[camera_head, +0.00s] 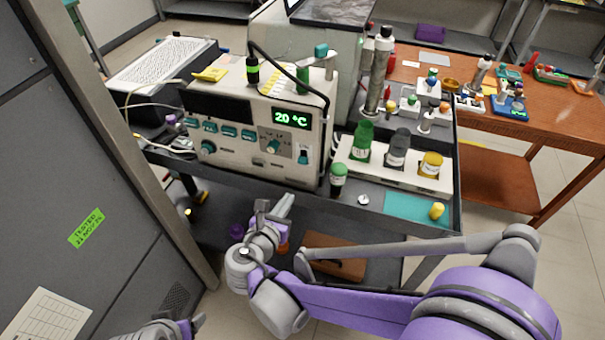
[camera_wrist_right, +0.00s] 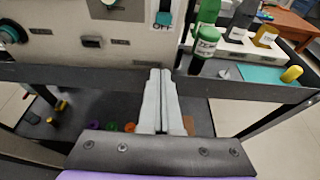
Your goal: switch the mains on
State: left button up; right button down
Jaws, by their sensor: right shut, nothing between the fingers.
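The beige instrument (camera_head: 255,165) stands on the dark cart, with a lit green "20 °C" display (camera_head: 292,118). A small teal-and-grey switch (camera_head: 303,155) sits at the lower right of its front panel. In the right wrist view the switch's teal lever (camera_wrist_right: 163,18) is at the top edge, with "OFF" readable by it. My right gripper (camera_head: 287,202) is shut and empty, below and in front of the panel, apart from the switch; its closed fingers show in the wrist view (camera_wrist_right: 160,75). Part of my left arm (camera_head: 165,328) shows at the bottom; its jaw state is unclear.
The cart's front edge (camera_wrist_right: 100,75) lies between my right fingers and the panel. A dark green bottle (camera_head: 338,182) stands right of the instrument, near a rack of bottles (camera_head: 395,172) and a yellow cylinder (camera_head: 437,211). A grey cabinet (camera_head: 75,180) stands at left.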

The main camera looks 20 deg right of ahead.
aim_at(304, 174)
jog(key=shift+w, duration=0.1)
jog(key=x, duration=1)
jog(key=shift+w+d, duration=0.1)
jog(key=shift+d, duration=0.05)
notch_tip(304, 174, up, 3)
jog(key=shift+p, duration=0.7)
jog(key=shift+r, duration=0.5)
